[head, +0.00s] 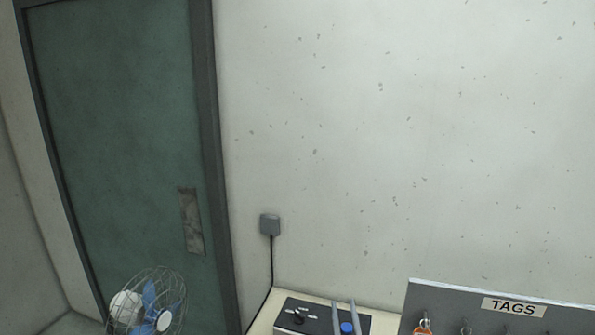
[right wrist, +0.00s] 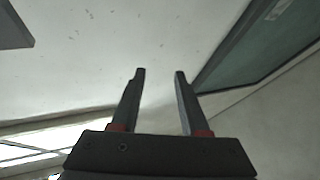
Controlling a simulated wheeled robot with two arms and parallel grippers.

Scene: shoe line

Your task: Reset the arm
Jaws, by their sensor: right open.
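Behind the fingers in the wrist view are bare wall and ceiling surfaces. The rest of my right arm is hidden below the head view. My left gripper is in neither view.
A grey board labelled TAGS (head: 455,300) stands at the right. A caged fan (head: 148,302) is at the lower left, before a green door (head: 115,130). The upper wall is bare.

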